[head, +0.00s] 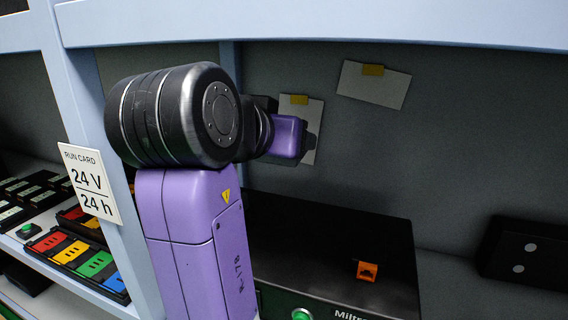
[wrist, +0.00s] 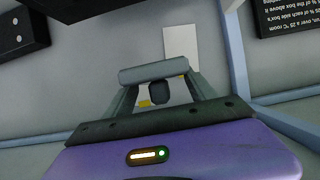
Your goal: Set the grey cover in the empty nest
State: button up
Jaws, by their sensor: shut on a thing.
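In the wrist view my gripper (wrist: 157,80) has its two grey fingers angled in toward each other. A pale grey rounded bar-like piece (wrist: 153,72) lies across the fingertips, with a dark knob-like part (wrist: 158,92) between the fingers. I take the grey piece to be the grey cover, seen edge-on and held in the air. In the head view my arm's purple end points toward the back panel, and the fingers and cover are hidden there. I cannot make out an empty nest in either view.
A black box (head: 330,240) with an orange socket piece (head: 367,271) and green button (head: 303,314) stands below my arm. At left, behind a blue post with a run card (head: 90,184), are trays of coloured blocks (head: 82,258). A black two-dot block (head: 524,252) is at right.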

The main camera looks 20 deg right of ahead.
jog(key=shift+s+a+r, duration=0.1)
jog(key=shift+r, duration=0.2)
jog(key=shift+s+a+r, duration=0.15)
jog(key=shift+s+a, duration=0.35)
jog(key=shift+s+a+p, duration=0.55)
jog(key=shift+s+a, duration=1.3)
jog(key=shift+s, duration=0.05)
jog(key=shift+a, duration=0.1)
jog(key=s+a+p, duration=0.1)
jog(key=s+a, duration=0.3)
jog(key=s, duration=0.1)
jog(key=shift+a, duration=0.4)
jog(key=s+a+p, duration=0.1)
jog(key=s+a, duration=0.4)
jog(key=shift+p, duration=0.4)
